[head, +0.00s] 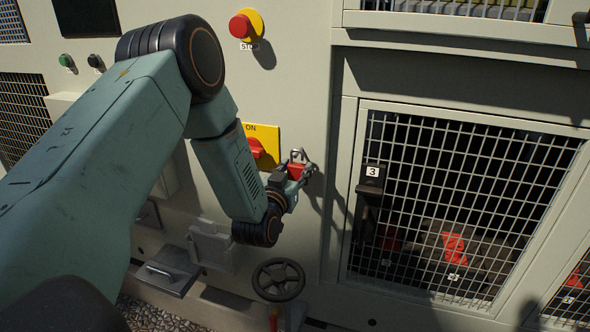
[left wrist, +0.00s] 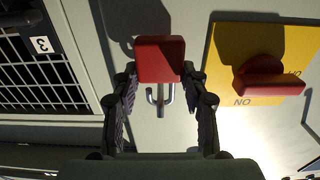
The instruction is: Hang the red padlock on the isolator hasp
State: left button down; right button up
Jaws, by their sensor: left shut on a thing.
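My left gripper (head: 298,173) is shut on the red padlock (head: 295,171), close to the cabinet front and right of the isolator. In the left wrist view, which is upside down, the left gripper (left wrist: 160,74) has a finger on each side of the red padlock body (left wrist: 160,57). A metal shackle (head: 297,155) shows above the body in the head view. The isolator is a yellow plate (head: 267,135) with a red rotary handle (head: 257,148), partly behind my arm. The handle also shows in the left wrist view (left wrist: 266,80). I cannot make out the hasp separately from the shackle. My right gripper is out of view.
A red stop button (head: 240,26) sits above the isolator. A black handwheel (head: 278,279) is below the gripper. A mesh door (head: 470,205) with a black latch (head: 369,186) marked 3 is to the right. Flat grey panel lies between isolator and door.

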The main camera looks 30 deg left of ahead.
pick_arm(q)
jog(key=c, duration=0.6)
grip_release()
jog(key=o, duration=0.5)
jog(key=shift+c, duration=0.2)
jog(key=shift+f, duration=0.15)
